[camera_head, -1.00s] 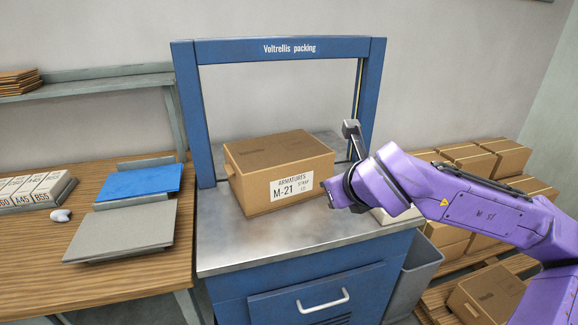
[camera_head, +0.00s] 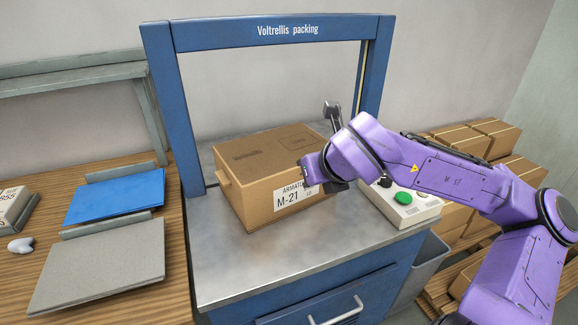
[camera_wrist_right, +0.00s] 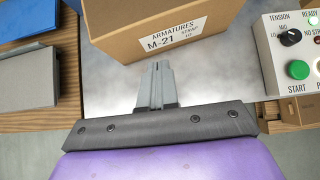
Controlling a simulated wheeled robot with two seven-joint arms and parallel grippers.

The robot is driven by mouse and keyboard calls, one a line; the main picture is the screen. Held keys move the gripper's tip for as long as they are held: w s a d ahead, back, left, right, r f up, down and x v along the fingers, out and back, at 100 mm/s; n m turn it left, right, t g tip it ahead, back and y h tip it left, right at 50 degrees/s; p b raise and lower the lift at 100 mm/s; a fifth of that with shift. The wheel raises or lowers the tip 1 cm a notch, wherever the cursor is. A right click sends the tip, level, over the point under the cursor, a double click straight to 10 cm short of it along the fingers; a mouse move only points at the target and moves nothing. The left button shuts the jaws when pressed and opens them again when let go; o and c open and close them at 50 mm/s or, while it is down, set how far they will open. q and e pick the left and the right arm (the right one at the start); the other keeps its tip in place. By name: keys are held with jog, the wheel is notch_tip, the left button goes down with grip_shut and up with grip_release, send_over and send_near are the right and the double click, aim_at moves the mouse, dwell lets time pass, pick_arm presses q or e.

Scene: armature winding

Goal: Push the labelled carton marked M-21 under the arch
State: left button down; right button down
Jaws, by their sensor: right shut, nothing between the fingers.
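The carton marked M-21 (camera_head: 245,205) sits upright on the metal table of the blue strapping machine. Its back part is near the blue arch (camera_head: 270,31) lettered "Voltrellis packing", and its labelled face is towards me. In the right wrist view the carton (camera_wrist_right: 130,25) fills the top middle. My right gripper (camera_head: 308,178) is at the right part of the labelled face, covering some of the label. In the wrist view its fingers (camera_wrist_right: 156,72) are shut and empty, pointing at the carton's lower edge; I cannot tell whether they touch it. My left gripper is out of view.
A control box (camera_head: 402,204) with a green button stands right of the carton, close to my right arm. Several cartons (camera_head: 490,140) are stacked at the right. On the left, a wooden bench holds a blue pad (camera_head: 115,200) and a grey one (camera_head: 100,265). The metal front is clear.

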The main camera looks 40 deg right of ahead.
aim_at(277, 171)
jog(key=p+x, duration=0.7)
jog(key=w+d+r+p+x, duration=0.1)
jog(key=p+x, duration=0.2)
jog(key=shift+w+p, duration=0.1)
jog(key=shift+p, duration=0.25)
jog(key=shift+w, duration=0.55)
jog(key=shift+d, duration=0.1)
